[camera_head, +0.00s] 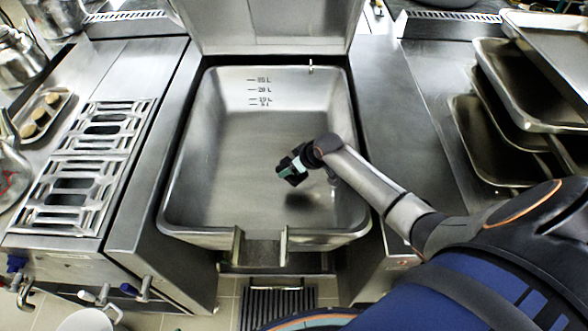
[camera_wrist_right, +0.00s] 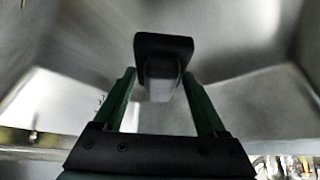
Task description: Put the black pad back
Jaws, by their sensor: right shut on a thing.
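The black pad (camera_wrist_right: 163,44) is in the right wrist view, with a dark flat plate and a grey block under it. My right gripper (camera_wrist_right: 158,80) has its two green fingers on either side of the grey block and is shut on it. In the head view my right gripper (camera_head: 291,167) hangs over the inside of the large steel pan, right of its middle. A small dark piece shows at its tip there, too small to tell apart from the fingers. My left gripper is not in view.
The steel pan (camera_head: 190,190) is open and looks empty, with litre marks on its back wall and a raised lid (camera_head: 265,25) behind. A burner grate (camera_head: 85,165) is at the left. Stacked trays (camera_head: 530,70) stand at the right. A bare steel counter (camera_head: 385,110) lies between.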

